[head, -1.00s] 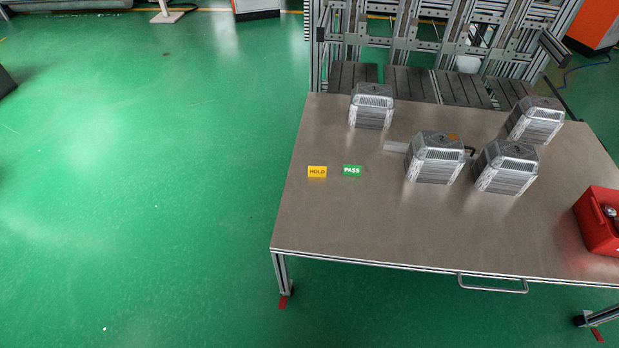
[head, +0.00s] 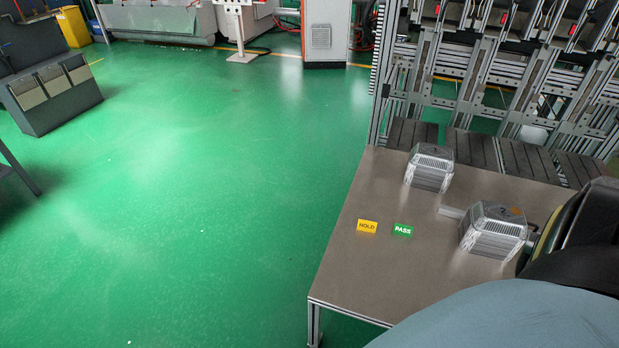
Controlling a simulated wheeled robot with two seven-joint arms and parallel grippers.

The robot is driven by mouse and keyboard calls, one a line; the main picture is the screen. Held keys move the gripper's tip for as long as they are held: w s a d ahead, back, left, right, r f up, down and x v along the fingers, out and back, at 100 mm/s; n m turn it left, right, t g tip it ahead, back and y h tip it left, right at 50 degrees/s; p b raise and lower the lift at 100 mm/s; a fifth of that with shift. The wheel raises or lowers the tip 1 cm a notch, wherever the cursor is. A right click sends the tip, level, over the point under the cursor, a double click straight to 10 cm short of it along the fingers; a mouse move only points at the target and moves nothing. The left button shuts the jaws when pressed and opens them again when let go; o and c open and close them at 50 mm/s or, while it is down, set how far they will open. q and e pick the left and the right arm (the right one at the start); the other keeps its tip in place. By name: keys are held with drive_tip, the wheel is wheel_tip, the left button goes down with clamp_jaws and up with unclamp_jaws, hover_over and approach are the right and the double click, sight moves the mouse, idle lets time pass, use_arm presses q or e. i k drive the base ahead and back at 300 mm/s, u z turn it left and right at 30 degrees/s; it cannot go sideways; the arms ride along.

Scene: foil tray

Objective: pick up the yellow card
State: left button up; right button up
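The yellow card (head: 367,226), printed HOLD, lies flat on the grey metal table (head: 360,285) near its left edge. A green card (head: 403,230), printed PASS, lies just to its right with a small gap. Nothing covers either card. Neither of my grippers shows in the head view, so I cannot see whether they are open or shut.
Two ribbed metal housings (head: 430,168) (head: 493,230) stand behind and right of the cards. A large dark and blue-grey shape (head: 520,315), which I cannot identify, hides the table's right side. Green floor (head: 200,230) lies open at left.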

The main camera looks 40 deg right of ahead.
sight(362, 226)
drive_tip(key=u, duration=0.15)
drive_tip(key=i, duration=1.05)
